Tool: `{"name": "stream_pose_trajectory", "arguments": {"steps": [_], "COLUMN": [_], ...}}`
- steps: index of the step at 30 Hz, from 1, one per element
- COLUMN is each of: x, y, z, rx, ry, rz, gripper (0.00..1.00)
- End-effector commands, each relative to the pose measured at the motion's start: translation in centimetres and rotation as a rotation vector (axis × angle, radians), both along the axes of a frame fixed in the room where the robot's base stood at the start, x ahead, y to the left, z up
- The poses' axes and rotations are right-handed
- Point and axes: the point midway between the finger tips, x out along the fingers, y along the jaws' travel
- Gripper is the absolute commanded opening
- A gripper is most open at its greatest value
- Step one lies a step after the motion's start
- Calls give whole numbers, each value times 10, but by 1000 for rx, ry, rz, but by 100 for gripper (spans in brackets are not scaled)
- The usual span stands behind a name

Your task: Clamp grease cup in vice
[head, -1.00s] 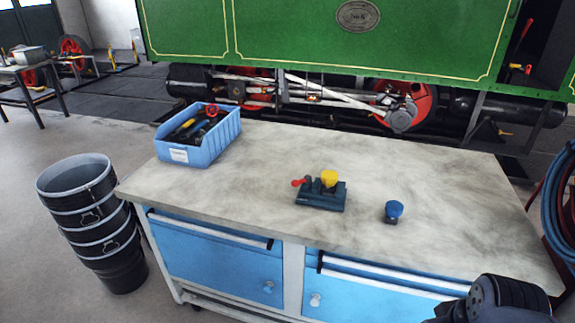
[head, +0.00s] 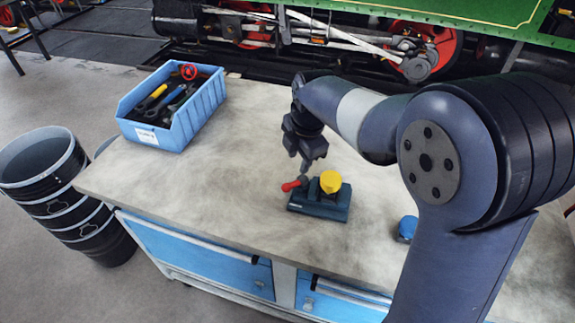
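A small dark teal vice (head: 320,207) stands on the bench top, with a red handle (head: 292,185) at its left. A yellow-topped cup (head: 330,182) stands upright at the vice's jaws; I cannot tell whether it is gripped. A blue-topped cup (head: 407,227) is on the bench to the right, partly hidden by my arm. My gripper (head: 306,168) points down just above and behind the red handle, left of the yellow cup. Its fingertips are small and dark, so I cannot tell whether they are open or touching the handle.
A blue bin (head: 172,138) of tools stands at the bench's back left. The grey bench top (head: 235,150) is clear between bin and vice. Stacked black buckets (head: 60,200) stand on the floor at left. A green steam tram (head: 470,8) is behind.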

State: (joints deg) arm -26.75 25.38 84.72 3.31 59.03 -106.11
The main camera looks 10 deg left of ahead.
Motion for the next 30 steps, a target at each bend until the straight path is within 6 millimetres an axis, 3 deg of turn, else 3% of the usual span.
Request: {"name": "stream_pose_trajectory", "arguments": {"steps": [18,30], "x": [13,15], "y": [12,14], "z": [-93,-104], "rx": [-1,0], "ry": [3,0], "rz": [1,1], "gripper": [37,37]}}
